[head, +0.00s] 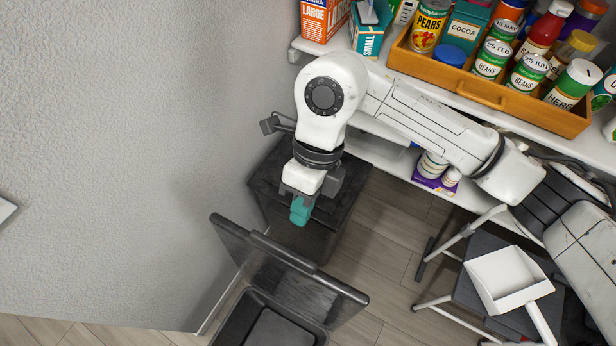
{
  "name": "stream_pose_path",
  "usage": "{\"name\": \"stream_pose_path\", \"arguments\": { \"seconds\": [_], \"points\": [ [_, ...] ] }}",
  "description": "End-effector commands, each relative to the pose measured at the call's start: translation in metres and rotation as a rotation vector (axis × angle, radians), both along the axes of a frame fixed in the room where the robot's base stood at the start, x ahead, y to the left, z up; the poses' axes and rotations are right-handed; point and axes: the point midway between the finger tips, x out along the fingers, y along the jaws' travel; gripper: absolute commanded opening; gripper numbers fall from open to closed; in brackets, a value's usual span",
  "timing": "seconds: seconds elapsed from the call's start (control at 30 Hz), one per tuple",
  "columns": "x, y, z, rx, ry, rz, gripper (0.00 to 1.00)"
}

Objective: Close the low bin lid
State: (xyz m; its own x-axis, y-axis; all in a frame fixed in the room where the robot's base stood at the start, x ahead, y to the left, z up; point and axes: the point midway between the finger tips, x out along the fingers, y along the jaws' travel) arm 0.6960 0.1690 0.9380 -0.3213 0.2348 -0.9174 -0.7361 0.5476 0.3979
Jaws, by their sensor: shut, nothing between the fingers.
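The low bin (232,327) is dark grey and stands on the floor at the bottom of the head view, its lower part cut off by the frame edge. Its lid (290,268) is open and stands up along the bin's far side, so I see into the bin. My gripper (300,213) points down, with teal fingertips that are shut and empty. In the picture it is just above the lid's top edge, on the far side of the lid. I cannot tell whether it touches the lid.
A black box-like unit (268,180) stands behind my gripper. A grey wall (120,150) is at left. Shelves at upper right hold an orange tray (480,92) of cans and bottles. A step stool (470,290) with a white dustpan (508,280) stands at right. Wood floor shows between.

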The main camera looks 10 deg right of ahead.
Motion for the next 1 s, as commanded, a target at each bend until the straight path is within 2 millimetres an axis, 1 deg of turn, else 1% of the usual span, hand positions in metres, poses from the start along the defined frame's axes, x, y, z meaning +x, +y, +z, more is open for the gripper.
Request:
{"name": "stream_pose_path", "arguments": {
  "seconds": [0.03,0.2,0.37,0.77,0.87,1.0],
  "points": [
    [-0.008,0.007,0.007,0.005,0.001,0.006,0.0],
    [-0.023,0.018,0.007,0.004,-0.001,0.004,0.0],
    [-0.029,0.022,0.006,0.003,-0.002,0.003,0.0],
    [-0.031,0.023,0.006,0.003,-0.002,0.003,0.0],
    [-0.037,0.028,0.007,0.003,-0.002,0.006,0.0],
    [-0.055,0.041,0.01,0.004,-0.002,0.008,0.0]
  ]
}}
